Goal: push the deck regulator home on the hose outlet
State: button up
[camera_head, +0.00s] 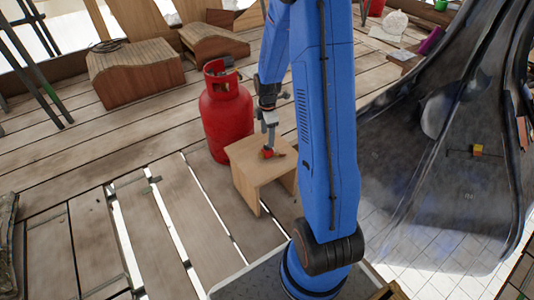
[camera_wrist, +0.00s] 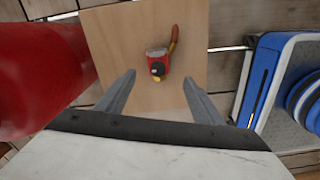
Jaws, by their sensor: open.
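The deck regulator (camera_wrist: 156,64), a small red body with a grey top face, a black knob and a yellow tip, sits on a wooden stool (camera_wrist: 112,40). It also shows as a small red piece in the head view (camera_head: 267,152). A curved orange-brown hose piece (camera_wrist: 174,38) touches or lies beside its right side; I cannot tell whether they are fully joined. My gripper (camera_wrist: 158,78) is open and points down at the stool. Its two fingers stand apart, left and right of the regulator in the wrist view, with nothing visibly held. In the head view my gripper (camera_head: 269,138) is just above the regulator.
A red gas cylinder (camera_head: 226,115) stands close to the stool's left. Brown wooden blocks (camera_head: 135,70) lie at the back left. A large dark curved shell (camera_head: 440,140) fills the right. The plank floor has open gaps; its left front is mostly clear.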

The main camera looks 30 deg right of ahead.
aim_at(266, 153)
jog(key=shift+f, duration=1.3)
jog(key=shift+f, duration=0.1)
jog(key=shift+w+f, duration=0.15)
jog(key=shift+f, duration=2.4)
jog(key=c, duration=1.2)
